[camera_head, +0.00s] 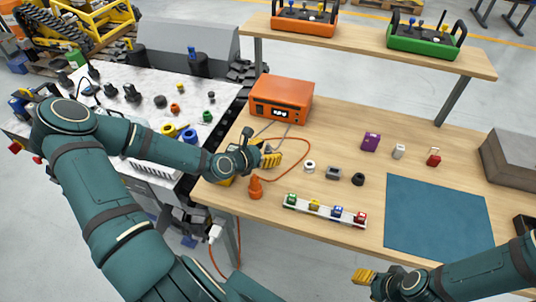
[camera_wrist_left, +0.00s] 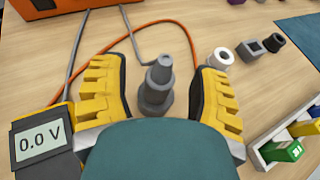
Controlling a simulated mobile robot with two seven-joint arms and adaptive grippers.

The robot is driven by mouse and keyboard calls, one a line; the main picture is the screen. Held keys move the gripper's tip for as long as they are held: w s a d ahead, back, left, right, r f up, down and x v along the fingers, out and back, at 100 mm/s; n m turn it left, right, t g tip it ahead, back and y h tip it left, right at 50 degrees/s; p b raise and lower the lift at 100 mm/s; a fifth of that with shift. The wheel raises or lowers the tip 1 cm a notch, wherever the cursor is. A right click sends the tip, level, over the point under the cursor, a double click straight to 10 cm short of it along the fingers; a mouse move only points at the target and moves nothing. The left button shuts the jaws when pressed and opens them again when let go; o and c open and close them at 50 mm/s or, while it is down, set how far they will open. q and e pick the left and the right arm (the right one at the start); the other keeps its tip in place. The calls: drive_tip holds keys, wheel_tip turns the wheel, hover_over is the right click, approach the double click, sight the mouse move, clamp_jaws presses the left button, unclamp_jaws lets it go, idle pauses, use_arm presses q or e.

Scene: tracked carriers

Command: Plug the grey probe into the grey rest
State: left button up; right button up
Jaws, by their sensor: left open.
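The grey probe (camera_wrist_left: 157,85) is a stepped grey cone with a wider foot. It stands on the wooden table in the left wrist view, with a grey cable running behind it. My left gripper (camera_head: 268,155) is open, with one yellow finger on each side of the probe and visible gaps between. In the head view the gripper hides the probe. The grey rest (camera_head: 333,173) is a small squarish block with a dark opening, right of the gripper; it also shows in the left wrist view (camera_wrist_left: 250,48). My right gripper (camera_head: 364,276) is at the table's front edge, its opening unclear.
A white ring (camera_head: 309,166) and a black ring (camera_head: 358,179) flank the rest. An orange cone (camera_head: 256,188), a rail of coloured blocks (camera_head: 325,210) and a blue mat (camera_head: 438,218) lie nearer. The orange box (camera_head: 281,98) stands behind; its cables cross the table. A meter (camera_wrist_left: 42,140) is at left.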

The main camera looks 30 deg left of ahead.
use_arm(q)
drive_tip(key=shift+x, duration=1)
clamp_jaws()
